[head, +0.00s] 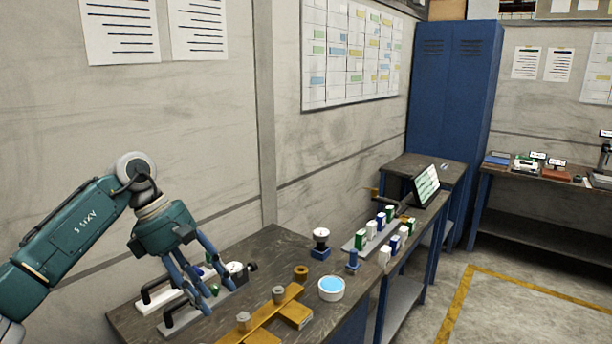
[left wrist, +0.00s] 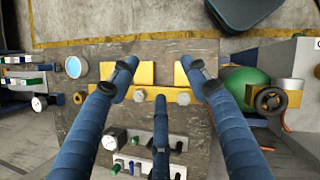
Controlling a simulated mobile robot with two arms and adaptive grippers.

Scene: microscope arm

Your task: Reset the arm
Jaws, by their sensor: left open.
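My left gripper (head: 203,290) hangs over the near left part of the workbench (head: 250,250), its blue fingers spread and empty. Below the fingers are two pale bars with black handles, the rear one (head: 160,296) and the front one (head: 188,318). A small white dial (head: 234,268) is beside them. A yellow bracket (head: 262,318) with grey bolts lies to the right. In the left wrist view the fingers spread around the bracket (left wrist: 161,94), with no clear contact. I cannot tell which part is the arm to be reset. My right gripper is not in view.
A round dish with a blue top (head: 331,289) and a gauge on a blue base (head: 321,243) stand farther right. Beyond are small boxes (head: 371,230) and a tilted screen (head: 427,186). A green round thing with a black handwheel (left wrist: 270,100) shows in the left wrist view.

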